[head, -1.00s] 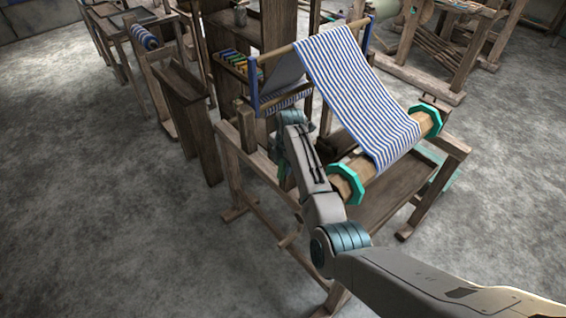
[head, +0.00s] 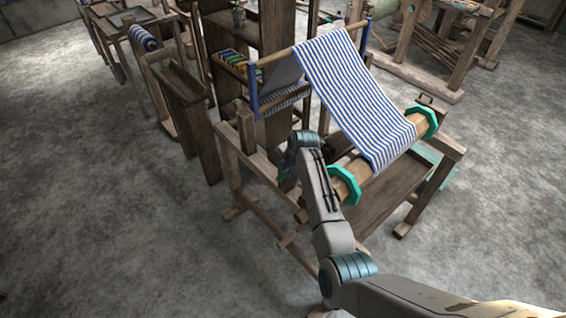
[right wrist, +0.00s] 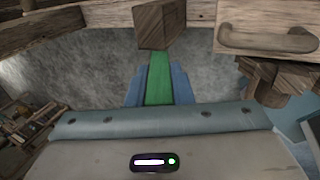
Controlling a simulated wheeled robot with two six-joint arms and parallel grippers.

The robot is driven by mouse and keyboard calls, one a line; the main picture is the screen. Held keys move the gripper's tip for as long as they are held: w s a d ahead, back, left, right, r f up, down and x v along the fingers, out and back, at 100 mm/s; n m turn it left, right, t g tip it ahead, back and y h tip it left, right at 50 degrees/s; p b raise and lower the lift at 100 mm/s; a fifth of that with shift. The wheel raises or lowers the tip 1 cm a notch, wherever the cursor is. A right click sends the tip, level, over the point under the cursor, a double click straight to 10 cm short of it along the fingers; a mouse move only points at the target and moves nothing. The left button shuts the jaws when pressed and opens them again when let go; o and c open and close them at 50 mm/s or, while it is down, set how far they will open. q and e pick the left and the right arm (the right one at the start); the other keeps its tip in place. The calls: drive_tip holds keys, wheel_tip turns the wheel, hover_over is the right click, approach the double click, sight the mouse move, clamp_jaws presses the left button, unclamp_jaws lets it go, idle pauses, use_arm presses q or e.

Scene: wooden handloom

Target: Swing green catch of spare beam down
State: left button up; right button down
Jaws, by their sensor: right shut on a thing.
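The green catch (right wrist: 157,88) shows in the right wrist view as a straight green bar between the two blue fingers of my right gripper (right wrist: 158,72). The gripper is shut on it. A square wooden block end (right wrist: 160,25) is just beyond the fingertips. In the head view my right arm reaches to the left side of the loom, and its wrist (head: 303,150) hides the fingers and the catch. I cannot tell which beam is the spare one. My left gripper is not in view.
The loom's front beam (head: 350,178) has teal octagonal ends and carries striped cloth (head: 355,90), close beside my forearm. A wooden handle (right wrist: 268,38) shows at upper right in the right wrist view. The grey floor at left is clear.

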sight(283, 179)
drive_tip(key=shift+s+d+f+t, duration=0.1)
drive_tip(key=shift+s+d+t, duration=0.2)
drive_tip(key=shift+s+d+f+t+y+b, duration=0.25)
drive_tip(key=shift+s+f+t+y+b, duration=0.15)
drive_tip(key=shift+t+y+b, duration=0.3)
drive_tip(key=shift+s+d+f+t+y+b, duration=0.25)
drive_tip(key=shift+s+f+t+y+b, duration=0.15)
drive_tip(key=shift+t+y, duration=0.3)
drive_tip(key=c, duration=1.3)
unclamp_jaws()
drive_tip(key=shift+r, duration=0.1)
